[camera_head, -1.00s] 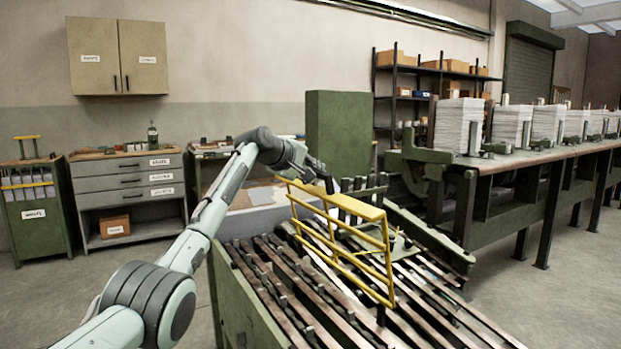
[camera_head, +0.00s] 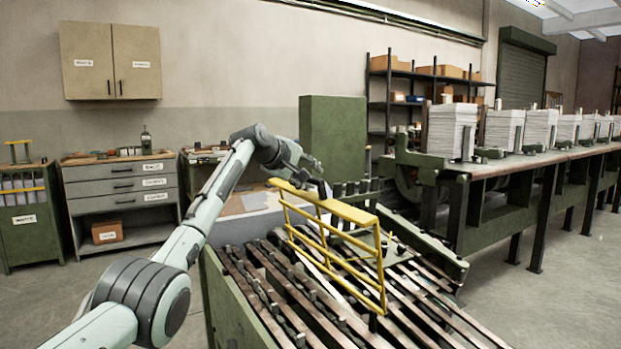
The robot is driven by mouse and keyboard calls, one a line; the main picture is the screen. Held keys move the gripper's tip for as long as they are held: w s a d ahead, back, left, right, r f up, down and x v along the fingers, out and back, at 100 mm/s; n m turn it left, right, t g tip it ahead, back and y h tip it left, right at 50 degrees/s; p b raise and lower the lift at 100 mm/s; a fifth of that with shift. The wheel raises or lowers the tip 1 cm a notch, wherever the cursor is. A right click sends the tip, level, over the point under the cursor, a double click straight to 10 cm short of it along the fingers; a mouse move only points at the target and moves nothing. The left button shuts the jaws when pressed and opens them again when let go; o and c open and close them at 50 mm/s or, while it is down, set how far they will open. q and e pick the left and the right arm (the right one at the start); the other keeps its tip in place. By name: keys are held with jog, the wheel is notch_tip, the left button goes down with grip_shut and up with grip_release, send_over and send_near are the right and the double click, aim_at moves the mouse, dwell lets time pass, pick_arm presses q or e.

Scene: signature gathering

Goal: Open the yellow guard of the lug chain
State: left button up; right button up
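The yellow guard (camera_head: 337,208) is a barred frame with a flat top rail. It stands raised and tilted over the dark slats of the lug chain (camera_head: 290,290). My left gripper (camera_head: 318,182) is at the far side of the guard's top rail, near its left half. A dark finger shows just above and behind the rail. I cannot tell whether it touches the guard or whether the fingers are open or shut. My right gripper is out of view.
A green machine box (camera_head: 333,136) stands behind the guard. To the right, a long green bench (camera_head: 500,165) carries several paper stacks (camera_head: 452,130). A grey drawer cabinet (camera_head: 122,190) stands at the left wall. The floor at the right front is clear.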

pick_arm(q)
jog(key=shift+f, duration=0.1)
jog(key=v, duration=1.2)
